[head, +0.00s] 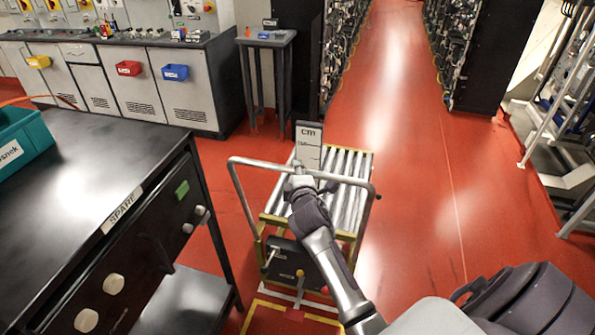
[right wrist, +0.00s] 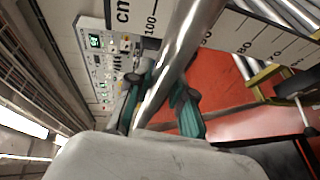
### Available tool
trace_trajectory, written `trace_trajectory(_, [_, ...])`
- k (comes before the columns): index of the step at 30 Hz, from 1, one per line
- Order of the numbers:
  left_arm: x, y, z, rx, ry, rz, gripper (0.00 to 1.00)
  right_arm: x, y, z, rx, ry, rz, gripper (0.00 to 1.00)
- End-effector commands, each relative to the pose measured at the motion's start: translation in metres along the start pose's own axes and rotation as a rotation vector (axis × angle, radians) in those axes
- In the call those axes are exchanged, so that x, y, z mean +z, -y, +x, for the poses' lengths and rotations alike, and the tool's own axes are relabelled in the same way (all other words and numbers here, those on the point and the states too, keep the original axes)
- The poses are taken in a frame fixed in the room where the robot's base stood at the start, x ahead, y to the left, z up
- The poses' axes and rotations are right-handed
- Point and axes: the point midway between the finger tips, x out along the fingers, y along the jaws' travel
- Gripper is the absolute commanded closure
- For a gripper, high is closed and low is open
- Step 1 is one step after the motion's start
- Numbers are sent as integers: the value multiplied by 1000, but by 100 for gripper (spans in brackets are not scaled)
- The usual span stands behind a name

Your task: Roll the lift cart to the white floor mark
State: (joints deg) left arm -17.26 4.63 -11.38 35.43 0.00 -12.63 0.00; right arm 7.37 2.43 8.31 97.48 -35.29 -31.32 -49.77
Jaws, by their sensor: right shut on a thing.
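The lift cart (head: 348,188) stands on the red floor in the head view, with silver rollers on a yellow frame and a silver tube handle (head: 238,190) on its near side. An upright scale plate marked "cm" (head: 308,146) rises at the cart. My right gripper (head: 298,184) is at the handle's top bar. In the right wrist view its teal fingers (right wrist: 160,108) are shut around the silver bar (right wrist: 168,68). A pale T-shaped strip (head: 300,294) shows low at the cart's near end; I cannot tell whether it is the floor mark. My left gripper is not in view.
A black bench (head: 85,160) with a "SPARE" label is close on the left. A small grey table (head: 265,42) and black racks (head: 476,60) stand beyond. Yellow floor lines (head: 262,304) show near the cart. The red aisle (head: 405,90) ahead and right is clear.

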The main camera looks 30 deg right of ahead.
Motion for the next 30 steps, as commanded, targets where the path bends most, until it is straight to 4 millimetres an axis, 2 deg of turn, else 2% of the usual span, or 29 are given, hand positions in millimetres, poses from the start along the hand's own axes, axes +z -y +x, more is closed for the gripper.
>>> trace_trajectory(4, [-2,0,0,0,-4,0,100,1,0,2,-1,0,-1,100])
trace_trajectory(10, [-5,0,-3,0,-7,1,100,11,-8,24,4,2,-3,100])
trace_trajectory(17, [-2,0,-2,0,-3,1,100,12,-10,25,8,3,-1,100])
trace_trajectory(18, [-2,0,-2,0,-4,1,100,12,-9,25,7,3,0,77])
trace_trajectory(22, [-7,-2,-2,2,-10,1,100,11,-7,24,4,2,0,56])
trace_trajectory(23, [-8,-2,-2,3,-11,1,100,11,-7,24,3,1,0,53])
trace_trajectory(30, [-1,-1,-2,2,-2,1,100,10,-6,24,1,1,0,53])
